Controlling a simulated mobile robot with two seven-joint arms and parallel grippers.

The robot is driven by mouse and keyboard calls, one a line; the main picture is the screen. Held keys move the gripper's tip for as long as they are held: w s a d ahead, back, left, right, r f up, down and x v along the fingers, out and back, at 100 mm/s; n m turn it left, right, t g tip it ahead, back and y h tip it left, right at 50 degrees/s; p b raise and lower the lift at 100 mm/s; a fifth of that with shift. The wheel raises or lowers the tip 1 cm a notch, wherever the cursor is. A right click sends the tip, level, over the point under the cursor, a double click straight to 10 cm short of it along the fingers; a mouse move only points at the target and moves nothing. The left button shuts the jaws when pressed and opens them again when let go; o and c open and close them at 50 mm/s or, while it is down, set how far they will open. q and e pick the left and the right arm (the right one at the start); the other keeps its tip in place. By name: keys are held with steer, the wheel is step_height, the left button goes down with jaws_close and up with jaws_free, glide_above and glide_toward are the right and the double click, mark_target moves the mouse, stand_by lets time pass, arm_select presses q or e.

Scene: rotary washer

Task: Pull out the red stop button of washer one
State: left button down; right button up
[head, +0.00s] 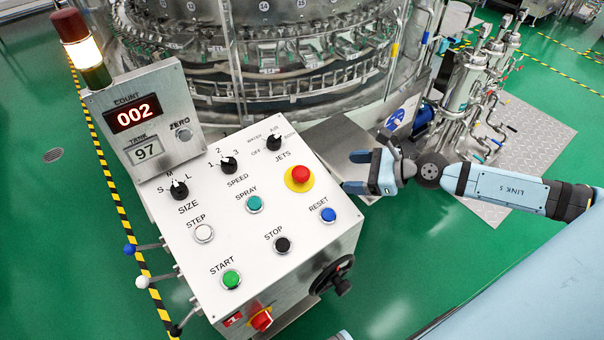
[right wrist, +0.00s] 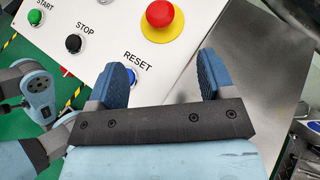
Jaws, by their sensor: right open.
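The red stop button (head: 300,174) is a mushroom button on a yellow collar at the right edge of the white control panel (head: 300,240). In the right wrist view the red button (right wrist: 160,13) shows at the top, just beyond the fingertips. My right gripper (head: 353,171) is open and empty to the right of the button, apart from it, with its fingers pointing toward it. In the right wrist view my right gripper (right wrist: 164,62) has a wide gap between its two blue fingers.
A blue RESET button (head: 328,214) and black STOP button (head: 282,244) lie near the red one. A display box (head: 145,120) with a lamp stands at the panel's back left. A metal plate (head: 345,140) lies behind the gripper.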

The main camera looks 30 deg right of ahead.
mark_target(304, 173)
steer(key=p+x, duration=0.1)
steer(key=x, duration=1.1)
steer(key=shift+w+a+f, duration=0.1)
steer(key=shift+w+a, duration=0.05)
steer(key=shift+w+a+f, duration=0.2)
steer(key=shift+w+a, duration=0.1)
arm_select(q)
steer(key=shift+s+a, duration=0.1)
steer(key=shift+a, duration=0.05)
steer(key=shift+r, duration=0.1)
